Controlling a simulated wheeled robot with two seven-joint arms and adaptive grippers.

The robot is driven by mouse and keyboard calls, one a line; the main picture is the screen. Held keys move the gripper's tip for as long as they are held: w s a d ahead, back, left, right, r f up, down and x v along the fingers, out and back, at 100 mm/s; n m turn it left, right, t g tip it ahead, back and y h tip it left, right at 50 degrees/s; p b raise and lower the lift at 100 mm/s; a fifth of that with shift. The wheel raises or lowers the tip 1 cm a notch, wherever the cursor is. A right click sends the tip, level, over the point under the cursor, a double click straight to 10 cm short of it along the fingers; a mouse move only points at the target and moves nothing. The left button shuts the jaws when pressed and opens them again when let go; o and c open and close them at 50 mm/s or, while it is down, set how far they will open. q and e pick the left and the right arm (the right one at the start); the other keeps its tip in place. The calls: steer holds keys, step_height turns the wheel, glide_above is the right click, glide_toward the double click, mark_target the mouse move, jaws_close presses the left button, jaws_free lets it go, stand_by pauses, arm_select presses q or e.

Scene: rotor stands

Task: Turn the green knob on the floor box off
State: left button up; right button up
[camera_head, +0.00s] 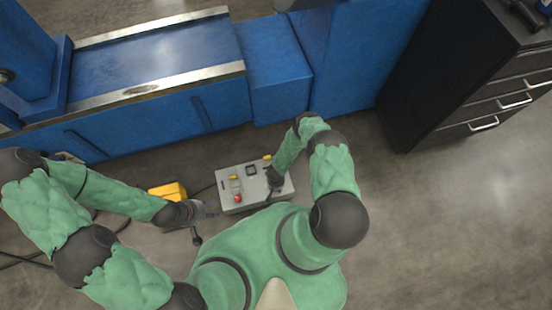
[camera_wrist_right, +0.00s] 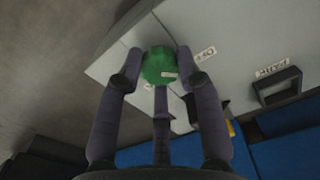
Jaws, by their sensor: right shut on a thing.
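The floor box (camera_head: 232,195) is a light grey control box on the floor in the middle of the head view. It carries a red button, yellow parts and a dark square frame. The green knob (camera_wrist_right: 158,66) shows in the right wrist view, between the fingers of my right gripper (camera_wrist_right: 160,68), which is shut on it. A white mark is on the knob's face, and small labels lie beside it. In the head view my right gripper (camera_head: 273,178) hides the knob. My left gripper (camera_head: 205,213) is left of the box, apart from it; its fingers are too small to judge.
A yellow box (camera_head: 167,191) stands on the floor left of the floor box, with black cables nearby. A blue machine bench (camera_head: 160,125) runs along the back. A black drawer cabinet (camera_head: 440,80) stands at the right. The floor at the lower right is clear.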

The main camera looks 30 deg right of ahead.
steer(key=shift+s+a+f, duration=0.1)
steer(key=shift+s+a, duration=0.35)
steer(key=shift+s, duration=0.05)
steer(key=o, duration=1.1)
steer(key=shift+o, duration=0.2)
steer(key=shift+w+d, duration=0.1)
steer(key=shift+d, duration=0.05)
steer(key=shift+w+d, duration=0.15)
steer(key=shift+w, duration=0.05)
step_height(320, 180, up, 12)
